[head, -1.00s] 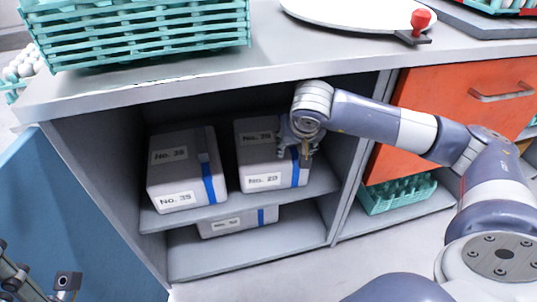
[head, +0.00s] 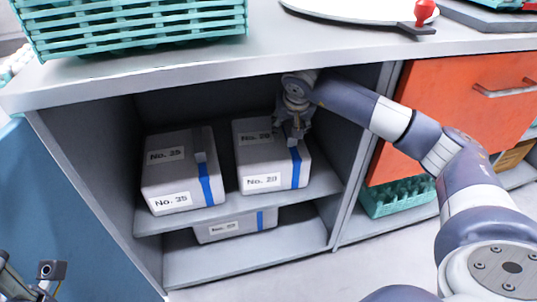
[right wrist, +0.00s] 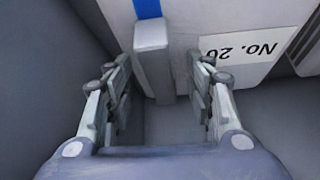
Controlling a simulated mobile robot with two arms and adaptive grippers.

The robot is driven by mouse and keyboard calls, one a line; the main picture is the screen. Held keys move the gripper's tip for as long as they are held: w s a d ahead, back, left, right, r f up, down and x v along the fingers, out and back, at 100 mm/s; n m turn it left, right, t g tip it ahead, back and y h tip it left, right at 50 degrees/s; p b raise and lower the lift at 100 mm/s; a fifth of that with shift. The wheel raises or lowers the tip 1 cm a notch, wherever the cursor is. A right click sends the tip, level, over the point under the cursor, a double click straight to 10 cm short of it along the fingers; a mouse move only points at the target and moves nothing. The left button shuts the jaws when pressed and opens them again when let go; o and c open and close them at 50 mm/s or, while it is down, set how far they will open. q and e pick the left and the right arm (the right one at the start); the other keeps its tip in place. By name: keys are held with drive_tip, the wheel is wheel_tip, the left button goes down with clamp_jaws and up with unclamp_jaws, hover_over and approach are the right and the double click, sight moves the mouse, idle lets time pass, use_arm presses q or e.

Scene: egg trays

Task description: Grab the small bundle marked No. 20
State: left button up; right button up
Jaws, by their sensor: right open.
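The bundle marked No. 20 (head: 277,164) is a pale grey box with white labels and a blue strap, on the upper shelf of the open cabinet, right side. In the right wrist view the bundle (right wrist: 186,20) fills the top, its label upside down. My right gripper (head: 294,128) is at the box's top right, by the blue strap. In the wrist view the gripper (right wrist: 160,85) is open, its fingers on either side of a grey upright tab (right wrist: 153,62) on the strap. Contact is unclear. Part of my left arm shows at the lower left; its fingers are unclear.
Another labelled box (head: 236,228) lies on the lower shelf. The counter (head: 190,82) overhangs the boxes. The cabinet side wall (head: 352,165) and an orange drawer (head: 440,120) are to the right.

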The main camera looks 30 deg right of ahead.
drive_tip(key=shift+r, duration=0.1)
drive_tip(key=shift+c, duration=0.5)
clamp_jaws()
drive_tip(key=shift+r, duration=0.1)
